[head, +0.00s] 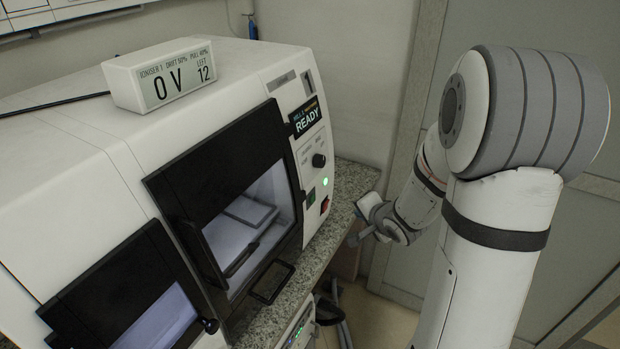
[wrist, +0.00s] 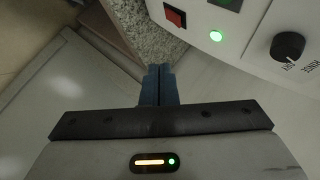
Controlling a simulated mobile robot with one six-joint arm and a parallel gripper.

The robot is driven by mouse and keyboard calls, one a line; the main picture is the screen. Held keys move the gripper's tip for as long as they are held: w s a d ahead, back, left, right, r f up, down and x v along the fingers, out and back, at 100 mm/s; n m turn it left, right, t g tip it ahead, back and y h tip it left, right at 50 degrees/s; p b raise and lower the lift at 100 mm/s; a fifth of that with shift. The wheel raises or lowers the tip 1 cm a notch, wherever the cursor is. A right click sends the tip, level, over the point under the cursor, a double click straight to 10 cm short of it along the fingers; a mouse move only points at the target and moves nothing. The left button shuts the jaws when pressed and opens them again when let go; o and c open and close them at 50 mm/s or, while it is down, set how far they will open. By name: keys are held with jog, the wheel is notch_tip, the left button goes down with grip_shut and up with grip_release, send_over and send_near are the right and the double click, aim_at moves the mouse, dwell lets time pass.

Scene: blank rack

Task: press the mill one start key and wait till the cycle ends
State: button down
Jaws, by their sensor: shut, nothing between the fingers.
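The mill (head: 190,115) is a white machine with a dark-framed window; its small screen (head: 305,118) reads READY. Below the screen its panel carries a black knob (head: 319,160), a lit round green light or key (head: 324,182), a dark green square (head: 310,197) and a red switch (head: 324,204). The wrist view shows the green light (wrist: 216,36), red switch (wrist: 175,17) and knob (wrist: 288,46). I cannot read which is the start key. My gripper (wrist: 158,68) is shut and empty, apart from the panel; in the head view it is right of the mill (head: 353,241).
A box with a display (head: 160,75) reading 0 V sits on top of the mill. A granite counter (head: 345,205) runs under it. Another dark-framed window (head: 150,300) is at the lower left. A black handle (head: 272,282) sticks out below the mill window. A wall stands behind.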

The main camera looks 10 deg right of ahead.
aim_at(313, 199)
jog(key=shift+w+a+f+m+y, duration=0.2)
jog(key=shift+w+a+m+y, duration=0.1)
jog(key=shift+a+m+y, duration=0.4)
jog(key=w+a+b, duration=0.3)
jog(key=w+a, duration=0.2)
jog(key=a, duration=0.2)
jog(key=shift+f, duration=0.15)
jog(key=shift+w+a, duration=0.15)
dwell(1.9)
jog(key=shift+w+a, duration=0.15)
jog(key=shift+a, duration=0.05)
